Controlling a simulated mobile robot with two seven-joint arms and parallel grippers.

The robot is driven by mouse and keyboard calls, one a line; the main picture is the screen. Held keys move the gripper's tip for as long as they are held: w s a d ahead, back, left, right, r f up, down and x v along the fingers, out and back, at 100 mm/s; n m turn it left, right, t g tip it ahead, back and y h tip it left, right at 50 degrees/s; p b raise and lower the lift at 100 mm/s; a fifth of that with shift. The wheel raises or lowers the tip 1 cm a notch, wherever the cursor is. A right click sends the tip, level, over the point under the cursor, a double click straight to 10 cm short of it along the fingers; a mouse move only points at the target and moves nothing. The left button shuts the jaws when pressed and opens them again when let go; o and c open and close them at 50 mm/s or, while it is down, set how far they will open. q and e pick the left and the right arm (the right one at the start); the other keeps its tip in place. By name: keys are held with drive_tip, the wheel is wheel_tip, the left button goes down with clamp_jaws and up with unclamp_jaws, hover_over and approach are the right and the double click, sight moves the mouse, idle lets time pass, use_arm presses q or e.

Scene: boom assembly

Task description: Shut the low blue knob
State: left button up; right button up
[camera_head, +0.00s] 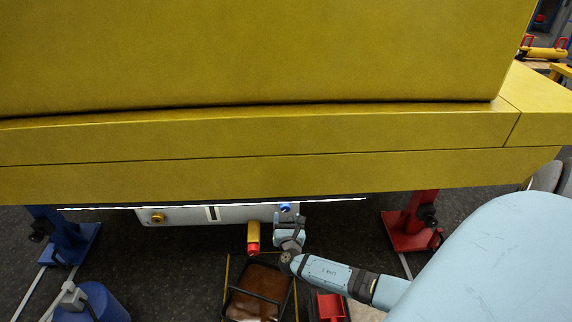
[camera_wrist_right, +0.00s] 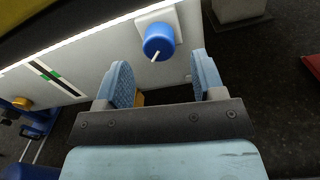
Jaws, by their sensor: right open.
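The low blue knob (camera_wrist_right: 158,42) is a round blue cap with a pale pointer, on a white plate at the end of the white panel (camera_wrist_right: 95,62). In the head view the blue knob (camera_head: 286,207) shows small under the yellow boom, just above my right gripper (camera_head: 289,222). In the right wrist view my right gripper (camera_wrist_right: 163,80) is open, its two blue-padded fingers apart. The knob lies ahead of the fingertips, and nothing is between the pads. My left gripper is not in view.
The large yellow boom (camera_head: 250,140) overhangs the panel. A yellow-and-red cylinder (camera_head: 253,238) hangs just left of my right gripper. A blue stand (camera_head: 68,240) and a red stand (camera_head: 410,228) stand either side.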

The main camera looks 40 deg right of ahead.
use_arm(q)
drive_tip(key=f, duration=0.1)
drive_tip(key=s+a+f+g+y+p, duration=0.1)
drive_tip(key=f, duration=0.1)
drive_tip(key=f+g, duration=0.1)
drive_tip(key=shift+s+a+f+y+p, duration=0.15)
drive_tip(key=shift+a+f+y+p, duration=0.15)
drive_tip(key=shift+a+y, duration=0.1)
use_arm(e)
drive_tip(key=v, duration=1)
drive_tip(key=shift+s, duration=0.1)
